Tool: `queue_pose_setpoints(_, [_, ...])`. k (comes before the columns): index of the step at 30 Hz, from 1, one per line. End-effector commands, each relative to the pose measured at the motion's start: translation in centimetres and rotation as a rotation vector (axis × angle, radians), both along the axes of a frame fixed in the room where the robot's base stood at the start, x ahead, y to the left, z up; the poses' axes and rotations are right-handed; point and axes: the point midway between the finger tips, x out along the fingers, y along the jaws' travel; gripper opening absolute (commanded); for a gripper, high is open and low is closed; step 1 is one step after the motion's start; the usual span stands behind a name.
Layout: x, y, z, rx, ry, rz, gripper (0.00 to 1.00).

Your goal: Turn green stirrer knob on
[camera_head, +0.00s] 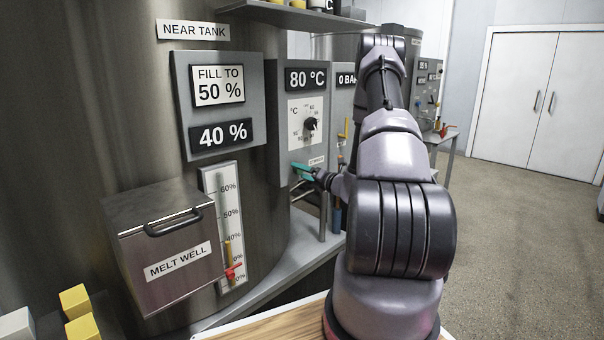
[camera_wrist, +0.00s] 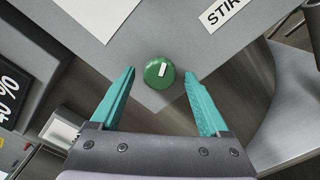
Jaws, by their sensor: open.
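The green stirrer knob (camera_wrist: 159,73) shows in the wrist view as a round green disc with a white pointer mark, on a grey panel. The pointer is slightly tilted from the picture's vertical. My gripper (camera_wrist: 164,87) is open, with one teal finger to each side of the knob and a gap on both sides. The fingers look apart from the knob. In the head view my gripper (camera_head: 302,170) is at the lower part of the control panel, and the knob is hidden there. Part of a label reading "STIR" (camera_wrist: 224,14) is beside the knob.
The grey control panel (camera_head: 277,120) carries an 80 °C display (camera_head: 305,78) and a black temperature dial (camera_head: 310,124) above my gripper. The melt well box (camera_head: 165,250) and level gauge (camera_head: 226,225) are to the left. Pipes (camera_head: 322,215) stand below the panel.

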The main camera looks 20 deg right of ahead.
Motion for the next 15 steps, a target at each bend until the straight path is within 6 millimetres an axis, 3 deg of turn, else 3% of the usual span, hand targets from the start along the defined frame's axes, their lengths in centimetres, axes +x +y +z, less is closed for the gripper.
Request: queue_pose_setpoints(15, [-8.4, -3.2, -0.1, 0.0, 0.002, -0.004, 0.79])
